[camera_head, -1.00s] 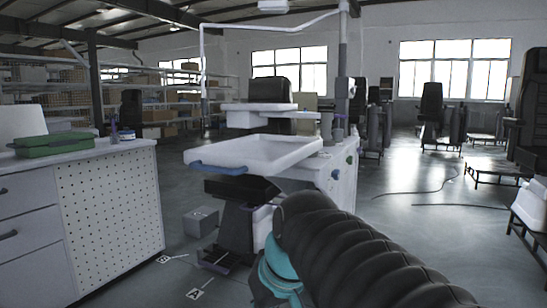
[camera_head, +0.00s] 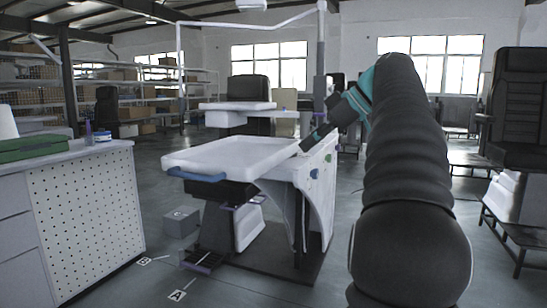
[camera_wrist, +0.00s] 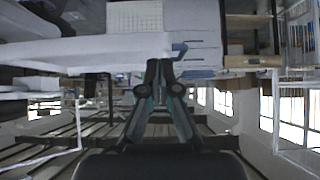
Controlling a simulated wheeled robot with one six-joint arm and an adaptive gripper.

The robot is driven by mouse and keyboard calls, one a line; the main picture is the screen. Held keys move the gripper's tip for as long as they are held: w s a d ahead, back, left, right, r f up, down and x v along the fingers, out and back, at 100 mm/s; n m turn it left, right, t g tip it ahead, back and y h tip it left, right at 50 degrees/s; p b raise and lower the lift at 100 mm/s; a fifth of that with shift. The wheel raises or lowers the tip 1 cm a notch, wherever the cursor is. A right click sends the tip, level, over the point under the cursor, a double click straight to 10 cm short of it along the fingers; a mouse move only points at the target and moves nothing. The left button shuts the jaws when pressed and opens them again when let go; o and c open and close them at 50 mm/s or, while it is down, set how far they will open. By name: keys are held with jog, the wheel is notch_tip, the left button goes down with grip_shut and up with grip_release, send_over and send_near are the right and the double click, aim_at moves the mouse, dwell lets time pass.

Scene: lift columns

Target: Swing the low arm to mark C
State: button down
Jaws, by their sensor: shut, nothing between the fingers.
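The low arm carries a wide white tray (camera_head: 228,154) with a blue handle (camera_head: 197,176) on its front edge. The tray is in front of a white column unit (camera_head: 318,190). Mark C (camera_head: 179,214) appears as a small letter on a grey box on the floor, below and left of the tray. Floor marks A (camera_head: 178,295) and B (camera_head: 144,261) lie nearer. My gripper (camera_head: 306,146) is shut and empty, close to the tray's right edge; touching cannot be told. Its shut fingers also show in the wrist view (camera_wrist: 158,66).
A smaller white upper shelf (camera_head: 237,106) hangs behind the tray. A cabinet with a perforated side (camera_head: 88,215) stands at the left, with a green case (camera_head: 30,149) on top. A black seat (camera_head: 520,105) stands at the right.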

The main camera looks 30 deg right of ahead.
aim_at(254, 173)
jog(key=x, duration=0.7)
jog(key=r+b+x, duration=0.1)
jog(key=x, duration=0.3)
jog(key=shift+w+a+f, duration=0.1)
jog(key=shift+w+a, duration=0.45)
jog(key=shift+w, duration=0.05)
jog(key=shift+w+a, duration=0.4)
jog(key=shift+w, duration=0.2)
jog(key=shift+a, duration=0.1)
